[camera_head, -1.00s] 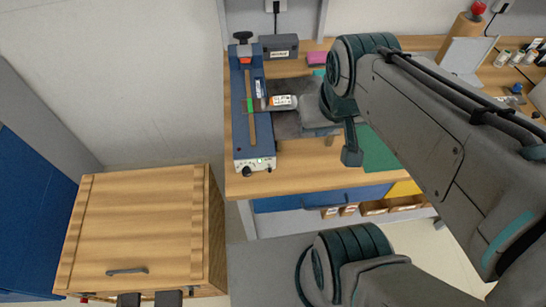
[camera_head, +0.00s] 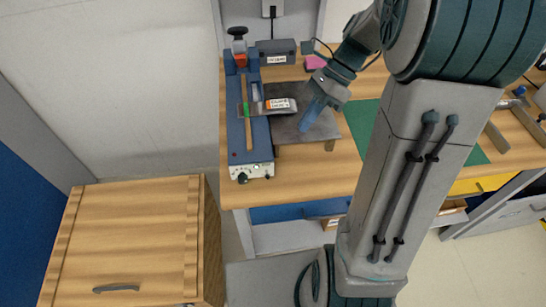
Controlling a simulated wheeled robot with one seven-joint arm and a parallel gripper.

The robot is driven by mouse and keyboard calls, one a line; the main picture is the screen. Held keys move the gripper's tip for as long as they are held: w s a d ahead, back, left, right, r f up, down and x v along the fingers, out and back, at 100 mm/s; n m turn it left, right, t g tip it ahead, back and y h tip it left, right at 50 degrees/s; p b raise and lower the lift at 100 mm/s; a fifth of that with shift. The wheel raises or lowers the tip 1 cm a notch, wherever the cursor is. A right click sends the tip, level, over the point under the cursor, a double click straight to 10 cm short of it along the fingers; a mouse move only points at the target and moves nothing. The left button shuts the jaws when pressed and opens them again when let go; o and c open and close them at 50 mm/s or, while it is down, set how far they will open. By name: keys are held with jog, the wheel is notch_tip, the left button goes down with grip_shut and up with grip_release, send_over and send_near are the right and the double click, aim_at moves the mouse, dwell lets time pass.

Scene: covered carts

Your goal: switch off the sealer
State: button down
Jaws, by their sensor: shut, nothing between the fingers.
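The sealer (camera_head: 236,128) is a long blue device on the left end of the wooden bench. Its pale front panel (camera_head: 251,171) has a dark knob, a small green light and other small marks too fine to tell apart. A black-and-red handle (camera_head: 239,45) stands at its far end. A grey bag with an orange-and-white label (camera_head: 280,104) lies from the sealing bar onto a grey stand (camera_head: 300,130). My gripper (camera_head: 305,124) is shut and empty, its blue fingers pointing down over the stand, right of the sealer and behind its panel.
A dark grey box (camera_head: 276,51) stands behind the bag, with a pink item (camera_head: 315,62) beside it. A green mat (camera_head: 358,125) lies to the right, partly behind my arm. A wooden covered cart (camera_head: 130,235) stands at front left. Bench top before the stand is clear.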

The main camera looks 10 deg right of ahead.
aim_at(267, 174)
jog(key=shift+w+f+m, duration=0.15)
jog(key=shift+w+m, duration=0.05)
jog(key=shift+m, duration=0.1)
jog(key=x, duration=1.4)
jog(key=shift+a+p, duration=0.1)
jog(key=shift+p, duration=0.25)
